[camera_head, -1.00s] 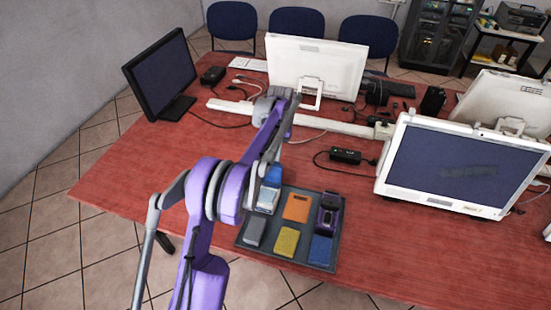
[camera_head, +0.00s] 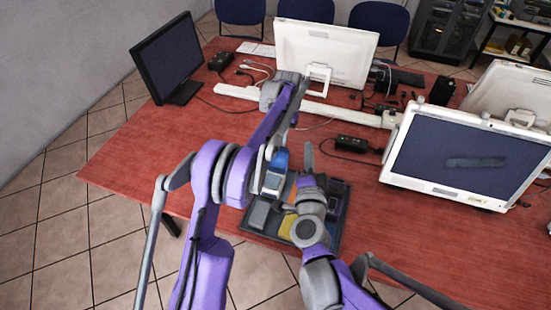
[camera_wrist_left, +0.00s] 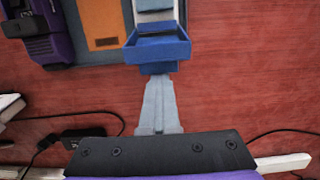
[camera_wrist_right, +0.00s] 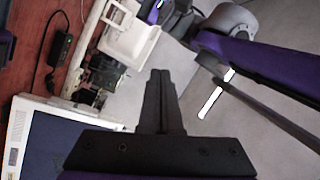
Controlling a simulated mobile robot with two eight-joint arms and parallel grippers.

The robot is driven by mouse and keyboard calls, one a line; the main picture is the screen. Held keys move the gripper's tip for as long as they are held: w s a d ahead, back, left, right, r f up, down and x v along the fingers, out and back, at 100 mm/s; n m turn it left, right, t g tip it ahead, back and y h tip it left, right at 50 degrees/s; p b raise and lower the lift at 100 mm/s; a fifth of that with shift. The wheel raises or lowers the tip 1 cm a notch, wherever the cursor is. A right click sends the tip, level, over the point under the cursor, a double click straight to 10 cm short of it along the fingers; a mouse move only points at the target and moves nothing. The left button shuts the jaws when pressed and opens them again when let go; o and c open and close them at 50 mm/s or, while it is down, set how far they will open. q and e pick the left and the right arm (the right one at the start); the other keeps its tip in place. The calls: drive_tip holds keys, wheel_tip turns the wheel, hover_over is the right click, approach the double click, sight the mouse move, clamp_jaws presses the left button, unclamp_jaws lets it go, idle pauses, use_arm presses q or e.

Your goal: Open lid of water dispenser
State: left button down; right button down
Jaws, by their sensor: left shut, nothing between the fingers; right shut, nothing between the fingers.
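The water dispenser (camera_head: 273,180), a small white body with a blue top, stands at the back left of a dark tray on the red table. In the left wrist view its blue part (camera_wrist_left: 158,48) looks like a shallow, hollow box; I cannot tell whether the lid is open. My left gripper (camera_wrist_left: 158,80) is shut and empty, with its tips at the blue part's near edge; contact is unclear. In the head view my forearm hides that gripper. My right gripper (camera_wrist_right: 161,74) is shut and empty, away from the dispenser in its wrist view.
The tray (camera_head: 340,226) also holds an orange block (camera_wrist_left: 100,22), a purple-black item (camera_wrist_left: 35,35), a grey block (camera_head: 260,213) and a yellow one (camera_head: 287,224). Monitors (camera_head: 465,165), a white bar (camera_head: 345,114) and a power brick (camera_head: 352,144) stand behind and right. The table's left is clear.

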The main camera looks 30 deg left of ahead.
drive_tip(key=s+a+f+m+h, duration=0.3)
drive_tip(key=s+a+f+m, duration=0.15)
drive_tip(key=a+f, duration=0.25)
drive_tip(key=m+h, duration=0.2)
drive_tip(key=m, duration=0.2)
approach(279, 152)
drive_tip(key=x, duration=0.6)
drive_tip(key=shift+w, duration=0.1)
